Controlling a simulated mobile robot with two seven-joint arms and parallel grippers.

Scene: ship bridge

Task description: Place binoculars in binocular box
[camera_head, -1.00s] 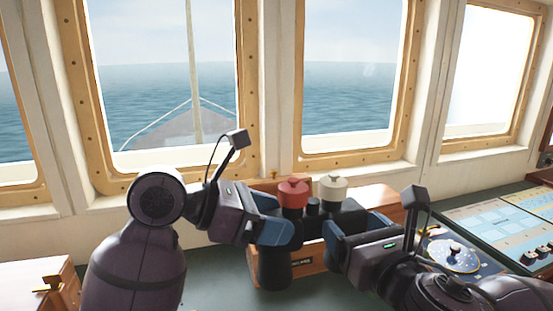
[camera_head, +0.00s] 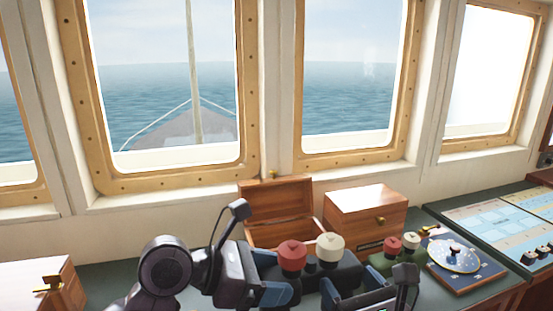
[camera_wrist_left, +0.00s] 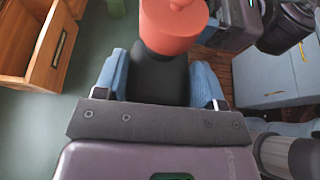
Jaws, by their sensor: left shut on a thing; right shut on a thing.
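The black binoculars (camera_head: 348,271) have a red cap (camera_head: 292,255) and a cream cap (camera_head: 330,247) on top. My left gripper (camera_head: 270,287) is shut on the red-capped barrel; in the left wrist view its blue pads (camera_wrist_left: 160,80) press that black barrel from both sides. My right gripper (camera_head: 345,295) is shut on the binoculars at the cream-capped side, its lower part cut off by the picture's edge. An open wooden box (camera_head: 276,236) stands behind the binoculars with its lid (camera_head: 275,198) raised. The binoculars are in front of it, outside it, and hide its front.
A closed wooden box (camera_head: 366,208) stands right of the open one. Small green binoculars (camera_head: 390,260) with red and white caps stand before it. A chart disc (camera_head: 455,256) and control panels (camera_head: 510,225) lie further right. Another wooden box (camera_head: 40,285) is at left.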

